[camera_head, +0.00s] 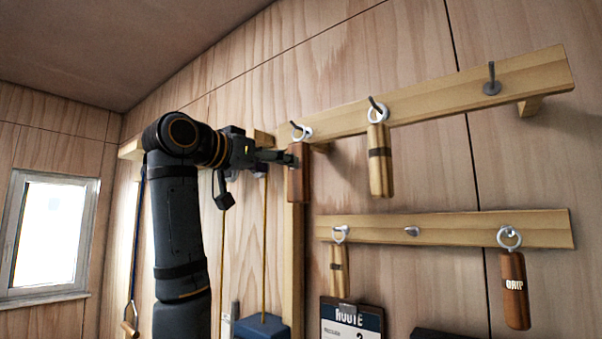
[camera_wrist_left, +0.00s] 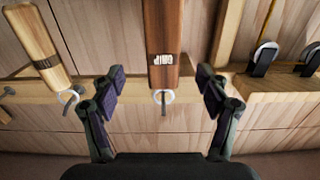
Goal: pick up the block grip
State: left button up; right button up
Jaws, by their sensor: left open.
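A reddish-brown wooden block grip (camera_head: 299,180) hangs by a white ring from the left hook of the upper rail (camera_head: 440,108). In the left wrist view the block grip (camera_wrist_left: 162,40) hangs between the two fingers, its GRIP label upside down. My left gripper (camera_head: 282,156) is open around its upper part; gaps show on both sides in the wrist view (camera_wrist_left: 160,88). My right gripper is out of view.
A pale grip (camera_head: 380,165) with a dark band hangs just right on the same rail. The lower rail (camera_head: 450,230) holds another pale grip (camera_head: 339,270) and a brown GRIP block (camera_head: 515,290). A ROUTE board (camera_head: 350,322) stands below. The rail's right hook (camera_head: 491,80) is empty.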

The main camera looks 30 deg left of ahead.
aim_at(299, 169)
pick_arm(q)
jog(key=w+p, duration=0.5)
jog(key=w, duration=0.4)
jog(key=shift+d+r+p, duration=0.1)
jog(key=shift+r+p, duration=0.05)
jog(key=shift+p, duration=0.2)
jog(key=shift+w, duration=0.2)
jog(key=shift+s, duration=0.25)
jog(key=c, duration=1.3)
jog(key=shift+c, duration=0.2)
jog(key=shift+r, duration=0.1)
